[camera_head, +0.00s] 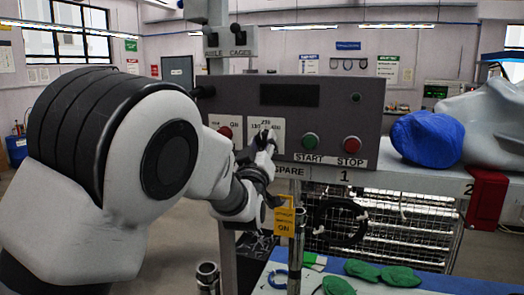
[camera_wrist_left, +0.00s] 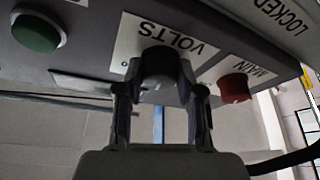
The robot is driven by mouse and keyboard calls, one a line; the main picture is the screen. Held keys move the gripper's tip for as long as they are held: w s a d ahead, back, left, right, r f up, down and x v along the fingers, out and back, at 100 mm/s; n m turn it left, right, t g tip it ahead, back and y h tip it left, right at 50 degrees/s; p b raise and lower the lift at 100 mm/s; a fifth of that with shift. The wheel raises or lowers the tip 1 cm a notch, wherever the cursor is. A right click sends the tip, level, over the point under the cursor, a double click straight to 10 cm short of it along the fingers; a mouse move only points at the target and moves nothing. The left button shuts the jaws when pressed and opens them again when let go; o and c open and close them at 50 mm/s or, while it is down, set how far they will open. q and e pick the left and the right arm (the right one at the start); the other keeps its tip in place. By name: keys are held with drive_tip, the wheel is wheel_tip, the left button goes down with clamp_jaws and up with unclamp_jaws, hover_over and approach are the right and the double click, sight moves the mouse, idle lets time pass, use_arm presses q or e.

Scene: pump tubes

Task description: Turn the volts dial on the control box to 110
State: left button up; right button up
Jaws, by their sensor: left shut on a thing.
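The grey control box (camera_head: 340,128) stands on a shelf in the middle of the head view. Its white volts label (camera_head: 265,126) is partly covered by my left gripper (camera_head: 266,141). In the left wrist view the label (camera_wrist_left: 192,36) reads VOLTS upside down. The black volts dial (camera_wrist_left: 158,62) sits between the two fingertips of my left gripper (camera_wrist_left: 158,78), which is shut on it. The dial's pointer and the number it faces cannot be made out. My right gripper is not in view.
A red main knob (camera_wrist_left: 235,88) is close beside the gripper. A green start button (camera_head: 310,140) and red stop button (camera_head: 352,144) are farther right on the panel. A yellow tag (camera_head: 284,222) hangs below. A blue bundle (camera_head: 427,138) lies right of the box.

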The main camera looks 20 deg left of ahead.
use_arm(q)
drive_tip(key=n+y+b, duration=0.1)
drive_tip(key=n, duration=0.1)
drive_tip(key=n+g+y+b, duration=0.1)
drive_tip(key=n+b, duration=0.1)
drive_tip(key=shift+d+f+n, duration=0.1)
drive_tip(key=shift+f+n, duration=0.05)
drive_tip(key=shift+n, duration=0.15)
drive_tip(key=n+b, duration=0.1)
drive_tip(key=n, duration=0.1)
drive_tip(key=shift+n+g+y, duration=0.3)
drive_tip(key=shift+g, duration=0.1)
drive_tip(key=shift+r+n+g+y+b, duration=0.3)
drive_tip(key=shift+n+b, duration=0.15)
drive_tip(key=shift+n, duration=0.35)
drive_tip(key=o, duration=1.2)
drive_tip(key=shift+c, duration=0.2)
